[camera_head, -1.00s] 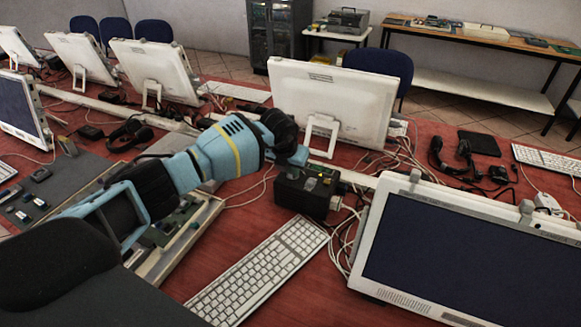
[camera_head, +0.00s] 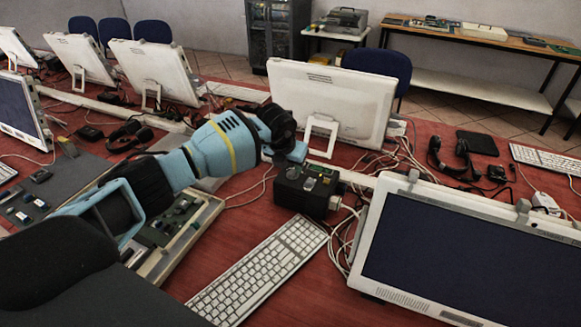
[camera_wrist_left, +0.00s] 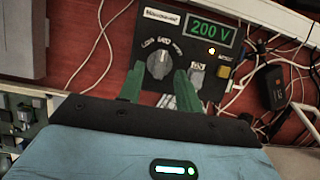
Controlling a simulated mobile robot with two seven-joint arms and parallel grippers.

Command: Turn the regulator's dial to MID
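The regulator (camera_head: 306,190) is a black box on the red table, behind the white keyboard. In the left wrist view its panel shows a grey round dial (camera_wrist_left: 159,65) with LOW, MID and HIGH marks around its top. The dial's exact pointing is hard to make out. A green display (camera_wrist_left: 210,32) reads 200 V, with a lit yellow lamp below it. My left gripper (camera_head: 297,153) is just above the box's far edge. In the wrist view its green fingers (camera_wrist_left: 158,86) are apart, on either side of the dial's lower part, with nothing held between them. My right gripper is not seen.
A white monitor (camera_head: 335,105) stands behind the regulator and another (camera_head: 470,255) to its right. White cables (camera_head: 348,225) run beside the box. A keyboard (camera_head: 258,270) lies in front. A tray of parts (camera_head: 180,225) is under my left arm.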

